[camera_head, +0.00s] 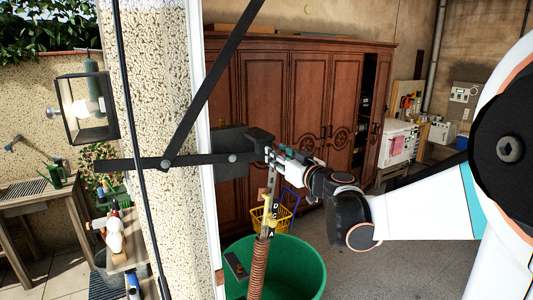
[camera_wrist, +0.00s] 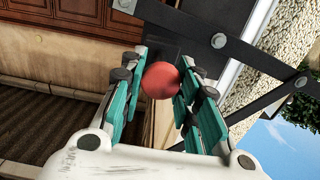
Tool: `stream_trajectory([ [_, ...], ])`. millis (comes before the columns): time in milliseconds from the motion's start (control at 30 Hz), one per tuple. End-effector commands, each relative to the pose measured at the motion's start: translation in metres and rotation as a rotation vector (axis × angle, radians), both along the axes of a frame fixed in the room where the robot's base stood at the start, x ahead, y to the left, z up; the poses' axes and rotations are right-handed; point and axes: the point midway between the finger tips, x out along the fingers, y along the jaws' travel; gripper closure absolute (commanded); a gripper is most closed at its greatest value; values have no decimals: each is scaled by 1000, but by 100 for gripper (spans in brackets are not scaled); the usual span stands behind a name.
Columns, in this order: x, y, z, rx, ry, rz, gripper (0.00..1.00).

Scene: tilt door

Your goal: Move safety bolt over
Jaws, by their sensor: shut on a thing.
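My gripper (camera_head: 276,155) is at the right end of the dark metal door mechanism (camera_head: 232,166), beside the pale door post. In the wrist view its teal-padded fingers (camera_wrist: 163,75) are closed around a round red knob (camera_wrist: 160,81). The knob seems to be the handle of the safety bolt; the bolt's shaft is hidden behind it and the fingers. In the head view the knob is hidden by the gripper. The dark bracket (camera_wrist: 186,45) lies just beyond the knob in the wrist view.
Flat dark bars (camera_head: 215,82) run from the mechanism up and to the left. A rusty spring (camera_head: 258,268) hangs below the gripper, in front of a green tub (camera_head: 300,275). A wooden wardrobe (camera_head: 310,85) stands behind.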

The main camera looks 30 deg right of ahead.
Motion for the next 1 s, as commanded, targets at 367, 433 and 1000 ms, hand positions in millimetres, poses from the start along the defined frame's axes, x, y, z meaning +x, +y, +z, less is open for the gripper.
stream_trajectory([
  [367, -4, 0, 0, 1, -1, 0, 53],
  [433, -4, 0, 0, 1, -1, 0, 50],
  [1000, 21, 1, 0, 1, -1, 2, 50],
])
